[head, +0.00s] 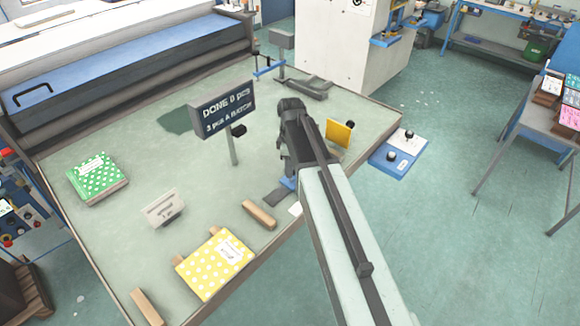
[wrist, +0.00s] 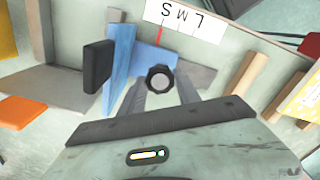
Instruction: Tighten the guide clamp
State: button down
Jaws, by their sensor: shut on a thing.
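In the wrist view, the clamp knob (wrist: 160,78) is a dark round knob with a pale centre, at the blue guide. My gripper (wrist: 161,86) is shut on this knob, one grey finger at each side. The blue guide (wrist: 122,62) has an upright plate and a flat part under the knob. A red pointer (wrist: 160,35) sticks out from it towards a white scale (wrist: 185,18) marked S, M, L, near the S end. In the head view, my arm hides the knob and my fingertips; a bit of the blue guide (head: 288,183) shows.
A dark block (wrist: 97,66) stands close left of the guide. In the head view, a sign (head: 224,108) stands left of my arm, and a yellow plate (head: 339,133) right of it. A wooden bar (head: 259,214) and a yellow dotted pack (head: 215,264) lie in front.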

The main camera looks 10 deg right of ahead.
jog(key=shift+m, duration=0.3)
jog(key=m, duration=0.9)
jog(key=shift+m, duration=0.4)
jog(key=m, duration=0.5)
jog(key=shift+m, duration=2.5)
jog(key=c, duration=0.9)
grip_release()
jog(key=shift+o, duration=0.2)
